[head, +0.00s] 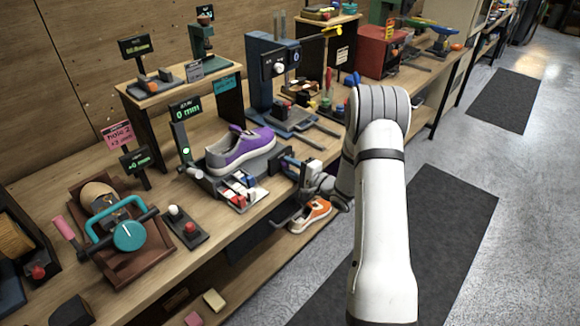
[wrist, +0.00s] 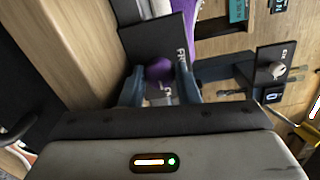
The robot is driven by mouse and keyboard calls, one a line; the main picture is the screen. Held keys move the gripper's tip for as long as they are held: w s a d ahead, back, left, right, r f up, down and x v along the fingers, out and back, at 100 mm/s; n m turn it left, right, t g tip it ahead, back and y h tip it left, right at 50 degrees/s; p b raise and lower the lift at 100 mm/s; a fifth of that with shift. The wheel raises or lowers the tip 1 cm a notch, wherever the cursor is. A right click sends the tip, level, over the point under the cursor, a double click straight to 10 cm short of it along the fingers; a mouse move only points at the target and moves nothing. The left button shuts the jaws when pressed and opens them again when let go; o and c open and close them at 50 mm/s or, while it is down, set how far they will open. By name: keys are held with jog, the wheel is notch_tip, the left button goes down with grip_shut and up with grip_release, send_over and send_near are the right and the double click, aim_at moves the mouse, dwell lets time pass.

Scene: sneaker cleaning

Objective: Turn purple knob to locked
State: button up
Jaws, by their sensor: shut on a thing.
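The purple knob (wrist: 158,70) sits on a dark panel (wrist: 150,43) with white lettering, partly cut off, in the wrist view. My gripper (wrist: 160,84) has one finger on each side of the knob and is shut on it. The knob's pointer and exact setting cannot be read. In the head view my gripper (head: 287,164) is at the right end of a shoe stand (head: 213,178) at the bench's front edge. It hides the knob there. A purple and grey sneaker (head: 240,148) rests on this stand.
A display reading 0 mm (head: 186,112) stands behind the sneaker. A small box with red and white buttons (head: 184,226) and a brown fixture with a teal handle (head: 130,236) are to the left. An orange shoe (head: 310,214) lies below the bench top.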

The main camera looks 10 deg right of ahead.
dwell(0.3)
jog(key=o, duration=1)
jog(key=shift+s, duration=0.1)
jog(key=shift+c, duration=0.2)
jog(key=shift+f, duration=0.1)
